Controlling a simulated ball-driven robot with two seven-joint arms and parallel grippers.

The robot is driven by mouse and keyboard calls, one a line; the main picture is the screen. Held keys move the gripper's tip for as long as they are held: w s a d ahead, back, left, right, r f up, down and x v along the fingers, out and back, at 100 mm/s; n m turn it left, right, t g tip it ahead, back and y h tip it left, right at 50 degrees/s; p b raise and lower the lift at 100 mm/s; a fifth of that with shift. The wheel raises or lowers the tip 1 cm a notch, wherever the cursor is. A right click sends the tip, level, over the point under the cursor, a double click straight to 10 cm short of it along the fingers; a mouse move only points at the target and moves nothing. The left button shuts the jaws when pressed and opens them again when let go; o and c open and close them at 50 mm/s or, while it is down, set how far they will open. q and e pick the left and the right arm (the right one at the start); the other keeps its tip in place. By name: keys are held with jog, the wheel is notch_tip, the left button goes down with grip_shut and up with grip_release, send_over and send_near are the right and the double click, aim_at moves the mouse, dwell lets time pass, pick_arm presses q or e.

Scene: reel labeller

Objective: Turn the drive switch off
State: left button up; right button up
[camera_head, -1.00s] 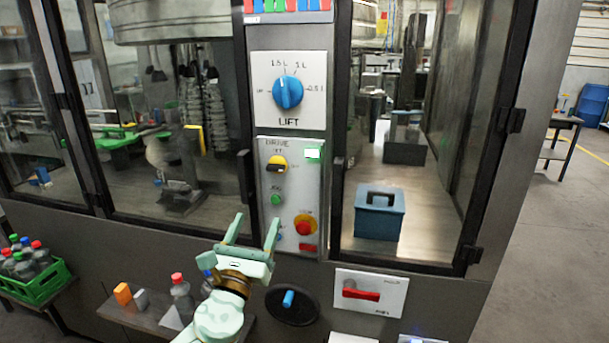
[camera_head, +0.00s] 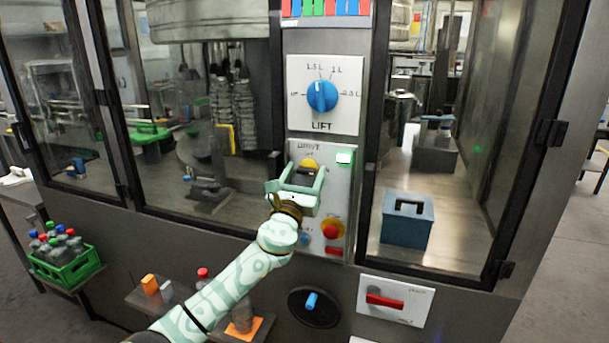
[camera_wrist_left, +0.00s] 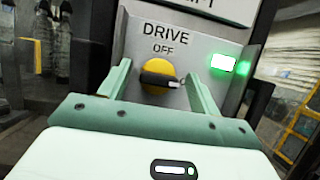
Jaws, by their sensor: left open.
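The drive switch (camera_head: 308,167) is a yellow round knob with a black handle on the grey DRIVE panel (camera_head: 341,184). In the left wrist view the drive switch (camera_wrist_left: 158,80) has its black handle pointing to the right, away from the OFF mark above it. A green lamp (camera_wrist_left: 223,63) is lit beside it. My left gripper (camera_head: 295,177) is open, its fingers on either side of the knob in view. In the wrist view the left gripper (camera_wrist_left: 160,82) frames the knob; I cannot tell whether it touches. My right gripper is not in view.
The blue LIFT dial (camera_head: 322,95) is above the panel. A red and yellow stop button (camera_head: 331,229) is below the switch. A red-handled switch (camera_head: 386,300) is lower right. Glass doors flank the panel, with a blue box (camera_head: 407,226) behind the right one.

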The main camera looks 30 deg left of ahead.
pick_arm(q)
jog(key=shift+c, duration=0.3)
jog(key=c, duration=0.9)
